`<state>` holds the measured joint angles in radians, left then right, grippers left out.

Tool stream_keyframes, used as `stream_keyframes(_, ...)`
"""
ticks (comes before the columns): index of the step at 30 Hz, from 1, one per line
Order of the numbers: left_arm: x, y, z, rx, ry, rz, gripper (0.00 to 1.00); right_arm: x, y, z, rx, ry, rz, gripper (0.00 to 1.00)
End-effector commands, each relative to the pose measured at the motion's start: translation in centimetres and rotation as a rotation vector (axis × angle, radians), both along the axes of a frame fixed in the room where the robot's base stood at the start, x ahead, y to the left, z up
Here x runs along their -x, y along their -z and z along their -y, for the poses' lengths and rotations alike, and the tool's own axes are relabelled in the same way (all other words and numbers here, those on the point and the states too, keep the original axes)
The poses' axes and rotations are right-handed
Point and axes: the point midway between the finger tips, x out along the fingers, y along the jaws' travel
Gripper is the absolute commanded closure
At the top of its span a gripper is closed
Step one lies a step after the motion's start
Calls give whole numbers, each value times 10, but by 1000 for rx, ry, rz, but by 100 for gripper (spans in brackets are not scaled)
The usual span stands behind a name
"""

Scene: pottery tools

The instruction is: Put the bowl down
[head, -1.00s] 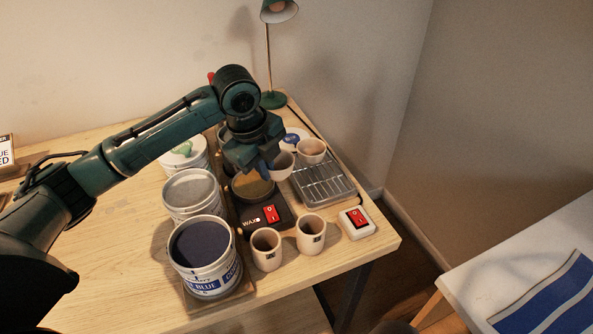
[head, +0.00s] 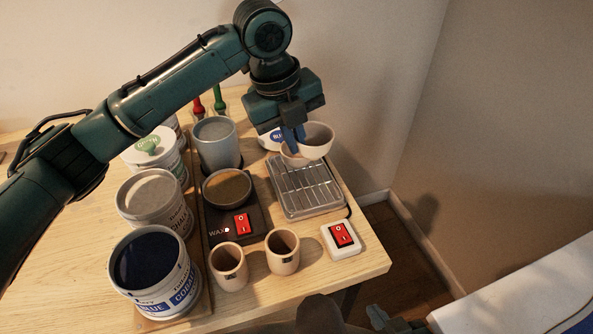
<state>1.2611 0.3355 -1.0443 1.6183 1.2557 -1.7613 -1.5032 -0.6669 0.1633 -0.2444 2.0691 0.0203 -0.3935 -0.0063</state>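My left gripper (head: 293,138) is over the wire rack at the table's right side. Its blue fingers are shut on the rim of a pale pinkish bowl (head: 319,141). The bowl is roughly upright and seems to be held above the metal rack (head: 310,198).
A wax pot (head: 228,188) with a red switch stands left of the rack. Two cups (head: 283,252) and a switch box (head: 340,239) stand in front. Several glaze tubs (head: 155,270) line the left. The rack's near part is bare.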

Motion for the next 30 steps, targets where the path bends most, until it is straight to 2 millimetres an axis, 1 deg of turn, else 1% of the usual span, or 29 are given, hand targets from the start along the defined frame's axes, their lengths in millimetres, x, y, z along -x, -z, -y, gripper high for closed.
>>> stream_keyframes(7,1,45,0,-1,3,-4,100,3,1,1,2,0,-10,100)
stream_keyframes(9,1,53,0,0,2,-3,100,4,2,1,2,1,-14,100)
stream_keyframes(14,1,65,0,0,2,-3,100,4,4,2,7,2,-19,100)
stream_keyframes(21,1,96,0,-1,1,-2,100,5,5,4,10,4,-24,100)
stream_keyframes(30,1,98,0,-1,2,-1,100,1,3,4,11,6,-16,100)
